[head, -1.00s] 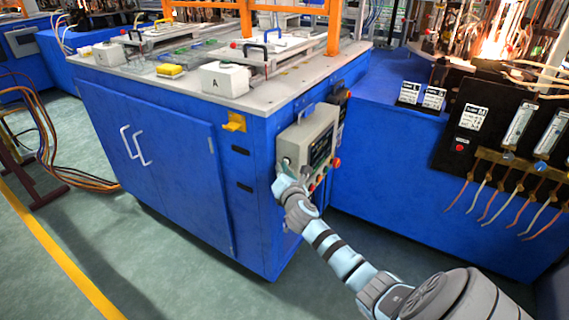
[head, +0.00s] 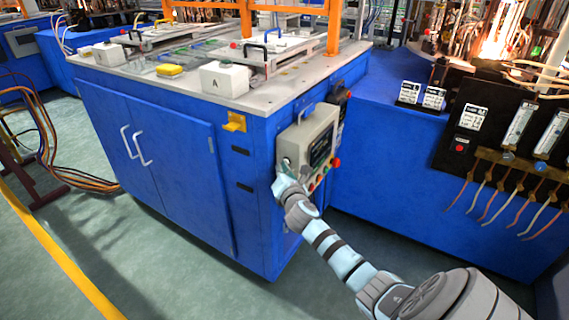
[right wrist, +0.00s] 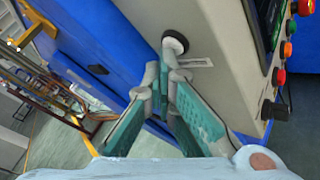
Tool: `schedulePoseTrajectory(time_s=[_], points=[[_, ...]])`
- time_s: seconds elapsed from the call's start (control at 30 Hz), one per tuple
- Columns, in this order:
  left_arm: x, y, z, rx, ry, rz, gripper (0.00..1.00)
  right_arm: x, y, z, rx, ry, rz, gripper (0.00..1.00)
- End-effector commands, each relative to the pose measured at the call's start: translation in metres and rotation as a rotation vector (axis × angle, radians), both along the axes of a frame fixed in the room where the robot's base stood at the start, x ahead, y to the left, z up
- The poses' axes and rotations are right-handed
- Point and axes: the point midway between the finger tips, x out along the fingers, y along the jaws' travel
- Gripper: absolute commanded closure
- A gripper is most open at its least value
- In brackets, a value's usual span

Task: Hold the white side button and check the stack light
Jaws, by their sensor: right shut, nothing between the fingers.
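The grey control box (head: 309,140) hangs on the side of the blue cabinet. In the right wrist view, a round button with a black ring (right wrist: 176,41) is on its narrow side face, above a small label. The button's middle is largely covered by a fingertip. My right gripper (right wrist: 164,74) is shut and empty, its green-padded fingers together and their tips at the button. I cannot tell whether the button is pressed in. In the head view, my right gripper (head: 283,173) is at the box's left side. My left gripper and the stack light do not show.
Red, green and orange buttons (head: 322,178) line the box's front edge. The blue cabinet (head: 150,160) stands left. A blue bench (head: 385,180) with a black gauge panel (head: 480,120) stands right. The floor in front of the cabinet is clear.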

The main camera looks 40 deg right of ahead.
Motion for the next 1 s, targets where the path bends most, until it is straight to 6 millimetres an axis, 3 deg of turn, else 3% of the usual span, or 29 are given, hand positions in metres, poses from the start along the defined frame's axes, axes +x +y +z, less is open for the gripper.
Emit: schedulePoseTrajectory(time_s=[0.33,1.0], points=[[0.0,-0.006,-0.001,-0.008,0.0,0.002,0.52,0.0,0.0,0.0,0.0,0.0,0.0,1.0],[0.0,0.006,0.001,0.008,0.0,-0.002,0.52,0.0,0.0,0.0,0.0,0.001,-0.001,1.0]])
